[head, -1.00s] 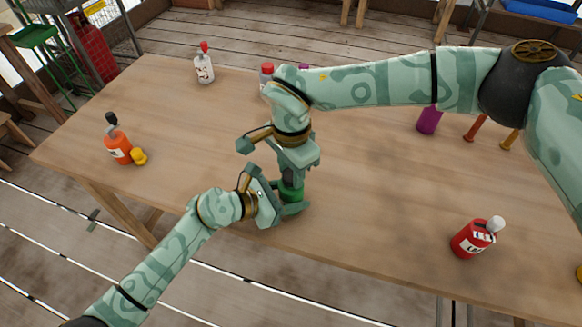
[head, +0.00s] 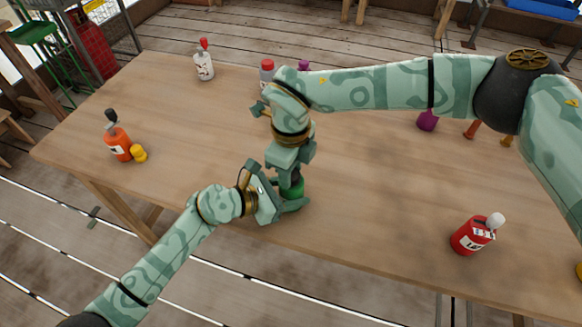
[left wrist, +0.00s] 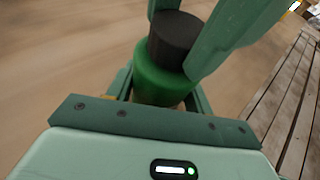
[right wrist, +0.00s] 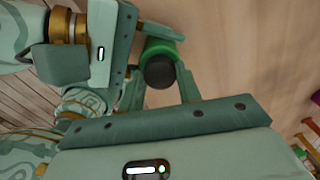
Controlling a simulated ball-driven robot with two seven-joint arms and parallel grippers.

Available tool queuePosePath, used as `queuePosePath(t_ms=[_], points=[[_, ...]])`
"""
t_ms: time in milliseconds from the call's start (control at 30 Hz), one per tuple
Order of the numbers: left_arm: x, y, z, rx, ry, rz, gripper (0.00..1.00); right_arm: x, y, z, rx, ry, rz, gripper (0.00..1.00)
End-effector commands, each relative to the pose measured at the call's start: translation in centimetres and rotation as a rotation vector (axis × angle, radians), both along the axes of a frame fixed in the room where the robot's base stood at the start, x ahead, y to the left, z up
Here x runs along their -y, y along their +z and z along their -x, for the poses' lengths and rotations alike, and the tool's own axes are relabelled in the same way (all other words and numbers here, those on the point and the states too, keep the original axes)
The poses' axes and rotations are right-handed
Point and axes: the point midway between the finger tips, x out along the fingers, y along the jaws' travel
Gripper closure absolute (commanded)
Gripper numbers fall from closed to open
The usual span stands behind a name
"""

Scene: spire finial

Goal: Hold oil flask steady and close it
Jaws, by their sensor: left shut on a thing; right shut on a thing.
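The oil flask, a green bottle (head: 293,188) with a black cap, stands upright near the table's front edge, partly hidden by my grippers in the head view. My left gripper (head: 284,192) is shut around its green body, which also shows in the left wrist view (left wrist: 163,82). The black cap (left wrist: 174,38) sits on top of the body. My right gripper (head: 290,166) comes from above and is shut on the cap, with a finger on either side. The right wrist view looks down on the cap (right wrist: 159,72). The cap's seat and threads are hidden.
On the wooden table (head: 370,200) stand an orange bottle (head: 117,145) with a yellow piece (head: 139,153), a white bottle (head: 204,68) and a red bottle (head: 468,238). A red-capped bottle (head: 267,76) stands behind my right wrist. A purple item (head: 427,121) is under my right arm.

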Motion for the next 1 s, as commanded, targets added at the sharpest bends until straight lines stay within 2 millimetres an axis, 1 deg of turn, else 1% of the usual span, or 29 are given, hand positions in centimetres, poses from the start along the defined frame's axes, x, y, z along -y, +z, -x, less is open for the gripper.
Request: queuePosePath(t_ms=[33, 100, 367, 500, 567, 600, 700, 800, 833, 967, 1000], points=[[0.02, -0.01, 0.02, 0.000, -0.001, 0.000, 1.00, -0.05, 0.02, 0.01, 0.000, -0.146, -0.001, 0.87], [0.02, -0.01, 0.02, 0.000, -0.001, 0.000, 1.00, -0.05, 0.01, -0.02, -0.001, -0.374, -0.001, 0.87], [0.04, -0.03, 0.05, -0.001, -0.001, -0.001, 1.00, -0.03, -0.06, -0.04, -0.003, -1.226, 0.001, 0.87], [0.06, -0.03, 0.06, 0.000, -0.002, -0.001, 1.00, 0.00, -0.07, -0.07, -0.002, -1.689, 0.000, 0.87], [0.06, -0.04, 0.07, 0.000, -0.002, -0.001, 1.00, 0.05, -0.09, -0.07, -0.001, -1.889, 0.001, 0.87], [0.06, -0.04, 0.08, 0.000, -0.002, -0.001, 1.00, 0.04, -0.08, -0.08, -0.003, -2.020, 0.000, 0.87], [0.07, -0.04, 0.08, 0.000, -0.002, -0.001, 1.00, 0.08, -0.09, -0.10, -0.003, -2.319, -0.001, 0.87], [0.08, -0.05, 0.10, 0.000, -0.002, -0.001, 1.00, 0.10, -0.10, -0.09, -0.002, -2.542, 0.000, 0.87], [0.08, -0.05, 0.10, 0.000, -0.002, -0.001, 1.00, 0.10, -0.10, -0.10, -0.002, -2.589, 0.000, 0.87], [0.06, -0.06, 0.10, 0.000, -0.002, -0.001, 1.00, 0.12, -0.05, -0.15, 0.000, -2.575, -0.002, 0.87], [0.06, -0.06, 0.10, -0.001, -0.002, -0.001, 1.00, 0.12, -0.05, -0.15, 0.000, -2.574, -0.002, 0.61]])
